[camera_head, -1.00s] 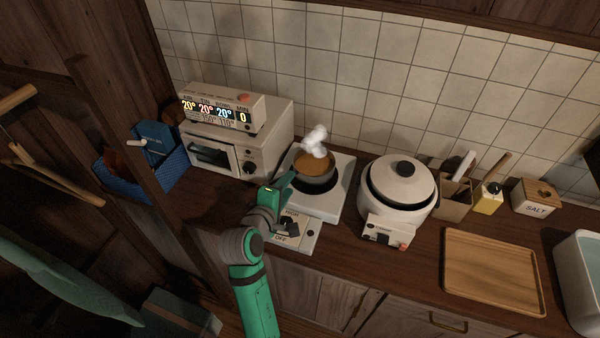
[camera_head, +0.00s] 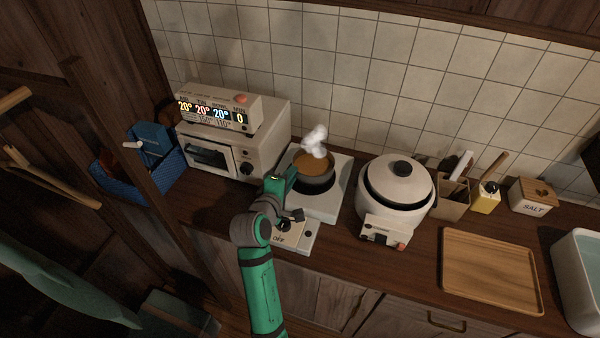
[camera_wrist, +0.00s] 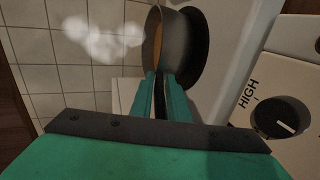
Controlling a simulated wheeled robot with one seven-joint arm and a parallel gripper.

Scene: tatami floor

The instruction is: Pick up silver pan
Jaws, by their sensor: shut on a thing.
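The silver pan (camera_head: 318,180) sits on the burner of the white stove (camera_head: 328,204), with brownish-orange contents and white steam above it. In the wrist view the pan (camera_wrist: 180,48) shows side-on at the top, with its dark handle running down between my fingers. My gripper (camera_head: 290,176) is at the near left side of the pan. In the wrist view my gripper (camera_wrist: 166,92) is shut on the pan's handle, which the fingers partly hide. I cannot tell whether the pan is lifted off the burner.
A toaster oven (camera_head: 240,150) stands close on the left. A white rice cooker (camera_head: 398,190) stands close on the right. The stove's knob (camera_wrist: 283,120) is near my gripper. A wooden tray (camera_head: 490,270) lies farther right. A tiled wall (camera_head: 400,100) is behind.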

